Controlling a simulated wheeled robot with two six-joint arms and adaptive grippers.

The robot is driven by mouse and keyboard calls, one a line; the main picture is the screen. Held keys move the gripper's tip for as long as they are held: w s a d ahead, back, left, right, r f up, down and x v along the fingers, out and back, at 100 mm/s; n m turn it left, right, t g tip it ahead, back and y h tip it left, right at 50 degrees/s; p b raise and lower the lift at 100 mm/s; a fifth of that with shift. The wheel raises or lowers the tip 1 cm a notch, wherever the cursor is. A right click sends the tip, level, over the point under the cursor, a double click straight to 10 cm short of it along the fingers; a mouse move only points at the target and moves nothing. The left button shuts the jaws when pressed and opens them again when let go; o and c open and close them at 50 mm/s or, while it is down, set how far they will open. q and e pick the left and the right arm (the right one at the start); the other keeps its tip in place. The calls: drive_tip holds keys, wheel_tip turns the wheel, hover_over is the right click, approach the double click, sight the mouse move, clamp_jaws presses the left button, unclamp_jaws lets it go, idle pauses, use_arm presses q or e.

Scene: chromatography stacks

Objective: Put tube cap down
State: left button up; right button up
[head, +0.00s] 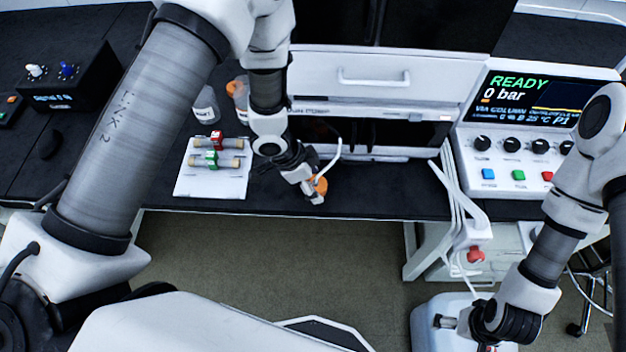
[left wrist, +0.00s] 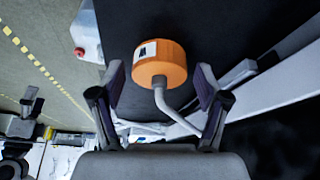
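The orange tube cap (head: 320,185) is at the tips of my left gripper (head: 314,190), near the bench's front edge. In the left wrist view the cap (left wrist: 160,65) shows a small white label, and a pale tube runs from it. It sits between the two spread fingers of my left gripper (left wrist: 160,88), with a visible gap on each side. The black bench top lies behind it; I cannot tell whether the cap touches it. My right gripper (head: 487,343) is at the bottom right, partly cut off by the frame edge; its fingers are unclear.
A white tray (head: 212,192) with red and green clipped columns lies left of my left gripper. Two bottles (head: 206,105) stand behind it. A white instrument with a READY screen (head: 530,97) stands right.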

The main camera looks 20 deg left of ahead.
use_arm(q)
drive_tip(key=shift+r, duration=0.25)
drive_tip(key=p+v, duration=0.2)
drive_tip(key=v, duration=1)
